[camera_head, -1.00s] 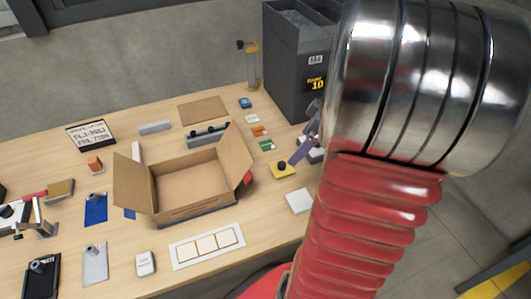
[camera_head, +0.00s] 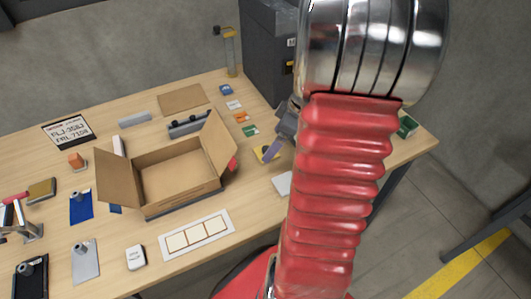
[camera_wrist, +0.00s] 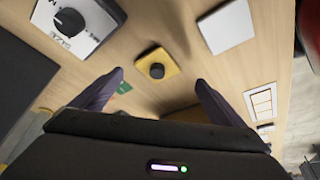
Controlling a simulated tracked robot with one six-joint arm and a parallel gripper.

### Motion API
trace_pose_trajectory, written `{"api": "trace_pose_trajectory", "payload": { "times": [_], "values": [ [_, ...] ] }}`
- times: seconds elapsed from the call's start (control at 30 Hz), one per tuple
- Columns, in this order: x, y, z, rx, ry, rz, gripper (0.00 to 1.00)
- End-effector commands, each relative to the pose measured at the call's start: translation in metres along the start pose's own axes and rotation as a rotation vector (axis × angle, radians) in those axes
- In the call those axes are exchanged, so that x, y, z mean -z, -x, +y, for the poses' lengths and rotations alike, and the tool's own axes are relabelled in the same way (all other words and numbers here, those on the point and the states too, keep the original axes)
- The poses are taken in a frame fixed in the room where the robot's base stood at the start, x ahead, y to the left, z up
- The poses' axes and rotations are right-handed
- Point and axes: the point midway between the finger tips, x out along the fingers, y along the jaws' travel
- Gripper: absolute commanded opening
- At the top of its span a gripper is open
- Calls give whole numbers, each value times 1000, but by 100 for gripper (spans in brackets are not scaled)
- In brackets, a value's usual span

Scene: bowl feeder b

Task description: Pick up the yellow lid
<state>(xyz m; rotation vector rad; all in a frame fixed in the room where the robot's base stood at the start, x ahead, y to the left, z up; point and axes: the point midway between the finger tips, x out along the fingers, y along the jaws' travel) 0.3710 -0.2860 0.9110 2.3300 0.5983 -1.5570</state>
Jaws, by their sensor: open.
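The yellow lid (camera_wrist: 168,57) is a flat square plate with a round black knob (camera_wrist: 157,70) on top. It lies on the wooden table, ahead of my gripper in the wrist view. In the head view the yellow lid (camera_head: 262,157) sits right of the cardboard box, partly hidden by a purple finger. My gripper (camera_wrist: 160,80) is open and empty. Its two dark purple fingers are apart, with the lid between and beyond their tips. In the head view my gripper (camera_head: 272,148) is close to the lid, largely hidden by my red arm.
An open cardboard box (camera_head: 142,195) stands left of the lid. A white square (camera_wrist: 226,26) lies beside the lid, and a white device with a black dial (camera_wrist: 88,32) is on the other side. Small green and orange cards lie behind the lid. A grey bin (camera_head: 266,50) stands behind.

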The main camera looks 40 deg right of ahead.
Motion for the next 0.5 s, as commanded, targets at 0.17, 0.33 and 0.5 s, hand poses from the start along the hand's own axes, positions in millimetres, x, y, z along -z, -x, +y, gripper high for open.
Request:
{"api": "trace_pose_trajectory", "payload": {
  "times": [0.17,0.33,0.5],
  "values": [
    [0,-7,0,-1,-1,0,94],
    [0,-7,0,-1,-1,0,94],
    [0,-10,0,0,-1,0,94]
  ]
}}
